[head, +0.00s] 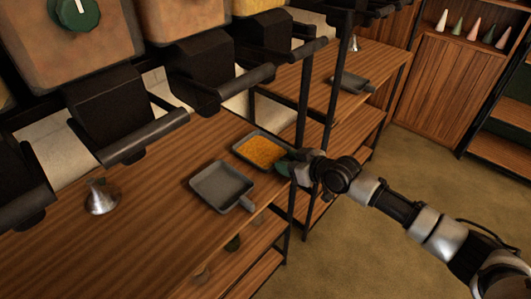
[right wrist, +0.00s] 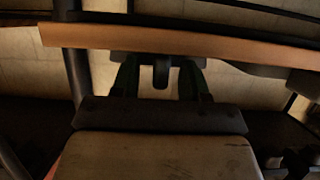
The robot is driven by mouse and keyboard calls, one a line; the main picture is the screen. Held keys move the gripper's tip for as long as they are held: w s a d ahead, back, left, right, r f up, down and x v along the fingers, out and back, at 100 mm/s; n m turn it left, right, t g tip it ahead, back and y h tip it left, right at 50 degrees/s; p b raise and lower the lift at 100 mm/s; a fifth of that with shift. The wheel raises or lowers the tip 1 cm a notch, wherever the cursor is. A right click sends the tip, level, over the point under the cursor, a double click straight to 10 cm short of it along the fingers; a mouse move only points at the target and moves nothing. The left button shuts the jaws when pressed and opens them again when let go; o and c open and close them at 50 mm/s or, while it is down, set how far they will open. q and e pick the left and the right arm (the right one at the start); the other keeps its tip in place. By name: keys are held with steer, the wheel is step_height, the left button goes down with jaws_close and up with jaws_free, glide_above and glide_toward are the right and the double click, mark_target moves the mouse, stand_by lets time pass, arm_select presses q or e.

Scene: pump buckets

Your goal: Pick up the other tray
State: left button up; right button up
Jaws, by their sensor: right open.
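A dark grey tray filled with orange-yellow grains (head: 262,150) lies on the wooden counter. My right gripper (head: 287,166) is at its right-hand end, by the counter edge. An empty grey tray (head: 221,185) lies nearer on the same counter, its short handle pointing to the lower right. In the right wrist view, the two green fingers of my right gripper (right wrist: 160,84) are apart. A dark handle end (right wrist: 161,72) shows between them, below the counter edge (right wrist: 200,45); I cannot tell whether either finger touches it. My left gripper is not in view.
Large dispensers with dark spouts (head: 110,110) stand along the counter's back. A metal funnel (head: 101,197) stands at the left. Dark posts (head: 305,95) rise beside the filled tray. Another grey tray (head: 350,84) lies on the farther table. Floor at the right is open.

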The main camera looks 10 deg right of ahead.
jaws_close()
stand_by(0.3)
